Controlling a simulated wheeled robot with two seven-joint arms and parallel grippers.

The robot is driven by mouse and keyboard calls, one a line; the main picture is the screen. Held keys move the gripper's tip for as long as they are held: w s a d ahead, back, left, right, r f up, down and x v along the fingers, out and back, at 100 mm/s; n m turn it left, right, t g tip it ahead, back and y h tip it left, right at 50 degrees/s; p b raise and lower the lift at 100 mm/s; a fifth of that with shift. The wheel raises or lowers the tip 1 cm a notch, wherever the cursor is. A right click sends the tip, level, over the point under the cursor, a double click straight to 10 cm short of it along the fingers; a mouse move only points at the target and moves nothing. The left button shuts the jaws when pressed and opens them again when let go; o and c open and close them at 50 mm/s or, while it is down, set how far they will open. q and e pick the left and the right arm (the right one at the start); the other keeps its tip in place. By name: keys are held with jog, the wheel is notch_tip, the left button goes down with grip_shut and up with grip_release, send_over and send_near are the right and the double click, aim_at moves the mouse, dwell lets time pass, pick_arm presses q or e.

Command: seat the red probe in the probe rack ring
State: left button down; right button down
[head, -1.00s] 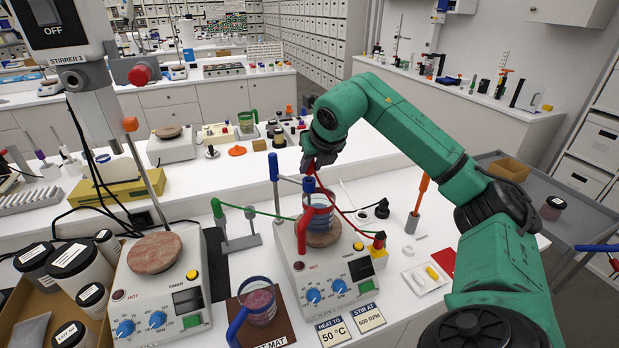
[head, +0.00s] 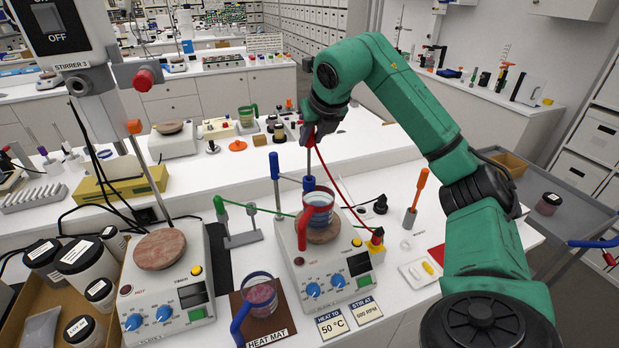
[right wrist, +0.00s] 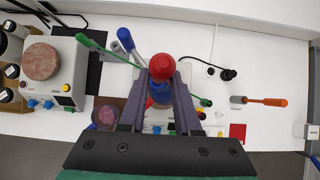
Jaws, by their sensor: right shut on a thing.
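My right gripper (head: 316,133) is shut on the red probe (head: 310,139), high above the near hotplate (head: 322,262). The probe's red top shows between the fingers in the right wrist view (right wrist: 162,68). Its thin grey shaft points down toward a blue collar (head: 309,183) above the beaker (head: 318,208); I cannot tell whether the tip is inside it. A red cable hangs from the probe. A grey stand (head: 240,238) with a green-handled probe (head: 219,205) is left of the hotplate. I cannot make out an empty ring there. My left gripper is not in view.
A second beaker (head: 260,295) stands on the brown heat mat (head: 279,325). Another hotplate (head: 165,290) and a box of jars (head: 40,300) are at left. An orange-handled tool (head: 416,195) stands at right. Cables cross the bench near the hotplate.

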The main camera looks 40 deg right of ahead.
notch_tip(320, 180, up, 9)
dwell(0.9)
jog(key=shift+f, duration=0.1)
